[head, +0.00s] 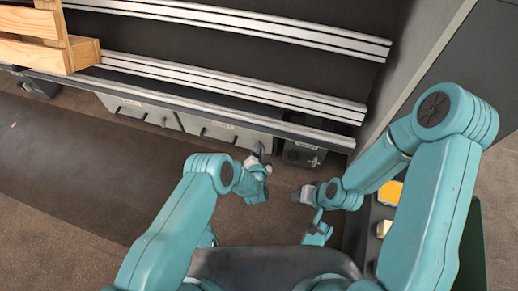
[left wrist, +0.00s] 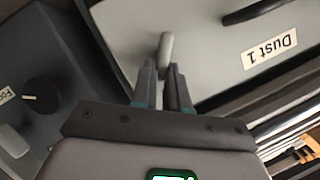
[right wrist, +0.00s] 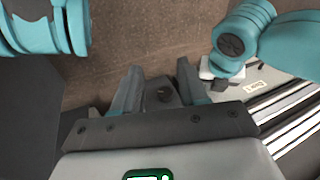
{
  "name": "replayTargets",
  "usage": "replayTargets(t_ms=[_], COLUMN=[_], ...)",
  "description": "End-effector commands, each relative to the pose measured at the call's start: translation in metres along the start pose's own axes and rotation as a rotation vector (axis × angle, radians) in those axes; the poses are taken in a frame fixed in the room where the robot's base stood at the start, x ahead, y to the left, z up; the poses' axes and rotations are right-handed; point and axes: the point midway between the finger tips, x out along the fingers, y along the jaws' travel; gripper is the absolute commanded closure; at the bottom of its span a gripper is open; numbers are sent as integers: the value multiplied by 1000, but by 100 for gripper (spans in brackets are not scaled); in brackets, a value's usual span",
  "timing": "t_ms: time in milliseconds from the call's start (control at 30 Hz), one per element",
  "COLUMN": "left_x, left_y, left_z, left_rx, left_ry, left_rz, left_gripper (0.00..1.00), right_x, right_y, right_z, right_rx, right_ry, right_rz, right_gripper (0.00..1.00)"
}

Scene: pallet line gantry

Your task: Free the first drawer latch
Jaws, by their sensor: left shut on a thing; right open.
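The grey drawer labelled "Dust 1" (left wrist: 215,60) fills the top of the left wrist view. Its small pale latch (left wrist: 165,48) stands out from the front, near the drawer's edge. My left gripper (left wrist: 165,76) is shut on this latch, its fingertips at the latch's lower part and partly hiding it. In the head view my left gripper (head: 258,165) is at the right end of the drawer front (head: 225,132), and the latch is too small to make out. My right gripper (head: 303,194) is open and empty over the floor, apart from the drawers; its spread fingers show in the right wrist view (right wrist: 157,72).
A dark box with a knob (left wrist: 40,97) stands beside the drawer. Another grey drawer (head: 138,108) is to the left. Pale rails (head: 230,83) run above, with a wooden pallet (head: 35,52) at upper left. Yellow items (head: 390,193) lie at right. Brown floor (head: 100,170) is clear.

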Motion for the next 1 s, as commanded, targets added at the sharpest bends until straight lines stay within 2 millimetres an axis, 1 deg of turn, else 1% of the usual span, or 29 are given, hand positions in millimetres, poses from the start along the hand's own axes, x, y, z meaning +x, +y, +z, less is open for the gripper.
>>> replayTargets(t_ms=[167,200,233,267,533,667,767,1000], left_x=[0,0,0,0,0,-10,-30,-95], left_y=[0,0,0,0,0,-1,-3,-3], left_z=[1,1,1,1,0,-2,-4,-5], left_rx=[-1,-1,-1,-1,-2,-1,0,0], left_ry=[-1,-1,-1,-1,-1,-2,-3,-4], left_rz=[0,0,0,0,0,2,4,6], left_gripper=[100,76,66,60,60,60,60,60], right_x=[0,0,0,0,0,-8,-22,-58], right_y=[0,0,0,0,0,-3,-8,-19], right_z=[0,0,0,0,0,2,7,26], right_rx=[0,0,0,0,0,3,8,26], right_ry=[0,0,0,0,0,-11,-35,-119], right_rz=[0,0,0,0,0,0,1,4], right_gripper=[57,57,57,57,57,57,57,57])
